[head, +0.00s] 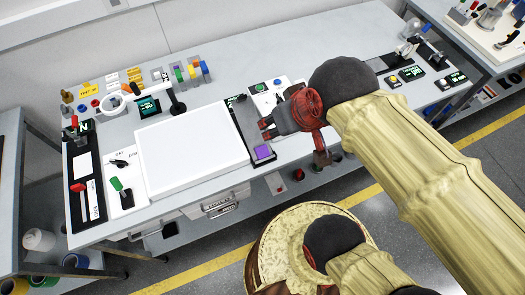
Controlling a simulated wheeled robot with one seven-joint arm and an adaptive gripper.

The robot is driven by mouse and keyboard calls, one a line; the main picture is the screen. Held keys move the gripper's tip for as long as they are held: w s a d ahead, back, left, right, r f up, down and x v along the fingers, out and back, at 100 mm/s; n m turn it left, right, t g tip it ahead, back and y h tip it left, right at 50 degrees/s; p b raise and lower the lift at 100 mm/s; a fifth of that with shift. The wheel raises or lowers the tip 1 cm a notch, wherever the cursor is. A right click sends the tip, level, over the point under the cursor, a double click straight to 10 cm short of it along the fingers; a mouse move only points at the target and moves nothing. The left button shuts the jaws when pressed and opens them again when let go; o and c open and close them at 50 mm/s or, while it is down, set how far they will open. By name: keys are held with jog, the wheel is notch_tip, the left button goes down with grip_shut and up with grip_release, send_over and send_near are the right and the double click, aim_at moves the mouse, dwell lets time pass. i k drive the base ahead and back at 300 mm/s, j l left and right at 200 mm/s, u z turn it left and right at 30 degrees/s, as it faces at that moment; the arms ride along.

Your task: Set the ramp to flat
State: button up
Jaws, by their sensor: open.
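A dark grey strip (246,122) runs along the right edge of the white panel and looks like the ramp. A purple block (263,152) is at its near end. I cannot tell the strip's tilt from this view. My gripper (266,129) is open, just right of the strip and a little behind the purple block. It seems empty. I cannot tell whether its fingertips touch the strip. My gripper and arm hide part of the table to the right of the strip.
A white panel (190,148) fills the table's middle. A ring magnifier (115,103) stands at its back left. A green-handled lever (118,187) and a red-handled slider (88,188) are at the left. Button boards (412,73) lie at the far right.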

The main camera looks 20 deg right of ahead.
aim_at(244, 109)
jog(key=i+j+z, duration=0.1)
jog(key=j+z, duration=0.25)
jog(key=j, duration=0.2)
jog(key=j+z, duration=0.3)
jog(key=j, duration=0.25)
jog(key=j+z, duration=0.35)
jog(key=j, duration=0.2)
jog(key=z, duration=0.35)
